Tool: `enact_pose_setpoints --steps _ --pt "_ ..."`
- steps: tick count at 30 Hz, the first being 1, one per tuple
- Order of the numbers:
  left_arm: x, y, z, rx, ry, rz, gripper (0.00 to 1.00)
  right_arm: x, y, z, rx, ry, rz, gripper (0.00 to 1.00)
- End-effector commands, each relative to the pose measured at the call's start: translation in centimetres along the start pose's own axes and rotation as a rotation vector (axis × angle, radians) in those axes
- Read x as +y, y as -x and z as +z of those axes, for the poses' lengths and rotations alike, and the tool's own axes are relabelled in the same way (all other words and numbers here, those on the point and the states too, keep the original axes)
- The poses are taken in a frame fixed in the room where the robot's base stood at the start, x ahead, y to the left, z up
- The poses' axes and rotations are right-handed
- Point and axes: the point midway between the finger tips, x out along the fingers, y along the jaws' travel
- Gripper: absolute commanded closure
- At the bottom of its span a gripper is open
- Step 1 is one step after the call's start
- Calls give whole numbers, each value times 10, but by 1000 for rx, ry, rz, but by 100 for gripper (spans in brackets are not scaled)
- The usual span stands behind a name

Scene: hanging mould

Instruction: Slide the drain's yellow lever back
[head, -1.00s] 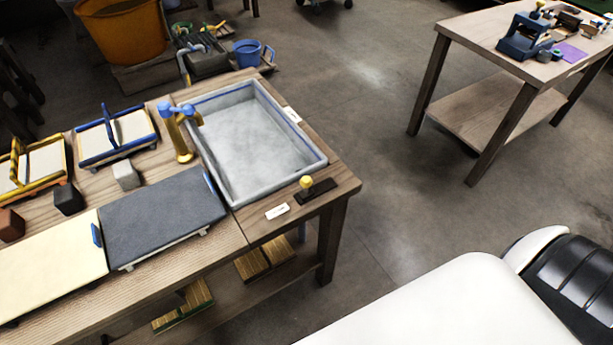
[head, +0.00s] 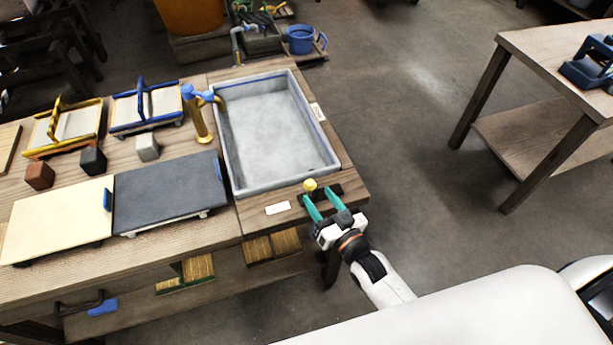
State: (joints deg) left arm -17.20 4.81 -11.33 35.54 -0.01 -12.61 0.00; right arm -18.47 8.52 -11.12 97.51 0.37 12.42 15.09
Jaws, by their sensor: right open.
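The drain's yellow lever (head: 310,185) is a small round knob on a dark slotted plate (head: 331,191) at the front right corner of the workbench. The grey basin (head: 276,135) lies just behind it. My right gripper (head: 320,202) has teal fingers, is open and empty, and is at the lever's near side. The knob shows just beyond and between the fingertips; I cannot tell whether they touch it. My left gripper is not in view.
A gold tap with blue handles (head: 198,112) stands at the basin's left. A white label (head: 277,208) lies left of the lever. A dark board (head: 170,193) and a cream board (head: 57,221) lie further left.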

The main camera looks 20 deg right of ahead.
Motion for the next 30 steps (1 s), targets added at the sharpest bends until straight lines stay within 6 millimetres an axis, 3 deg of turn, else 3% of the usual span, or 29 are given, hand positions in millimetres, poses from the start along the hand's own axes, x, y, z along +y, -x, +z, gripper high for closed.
enact_pose_setpoints --steps 6,12,24,30 --pt "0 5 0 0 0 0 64 1 -45 1 -1 0 1 51" --pt "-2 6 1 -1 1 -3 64 1 -70 0 1 -1 0 51" --pt "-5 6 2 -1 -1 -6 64 0 -76 -1 3 -1 0 51" --pt "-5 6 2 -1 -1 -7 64 1 -76 -1 3 0 0 84"
